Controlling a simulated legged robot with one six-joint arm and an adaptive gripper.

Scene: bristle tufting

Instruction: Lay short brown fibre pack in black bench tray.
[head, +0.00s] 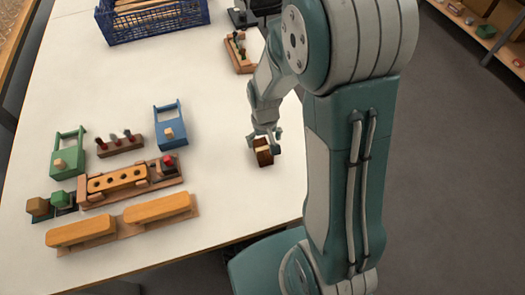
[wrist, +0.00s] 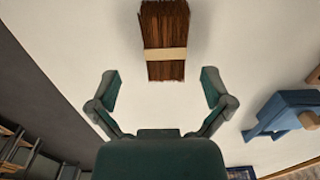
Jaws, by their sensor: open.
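A brown fibre pack (head: 263,153) with a pale band lies on the white table near its right edge. It also shows in the wrist view (wrist: 164,35), top centre, bristles running up and down the picture. My gripper (head: 264,135) is just above the pack. In the wrist view my gripper (wrist: 160,88) has its fingers spread wide, with nothing between them; the pack lies just beyond the fingertips. A small dark tray (head: 66,210) at the left of the table holds a brown block and a green block. I cannot tell whether it is the black bench tray.
A blue crate (head: 155,22) stands at the back. The table's middle is clear.

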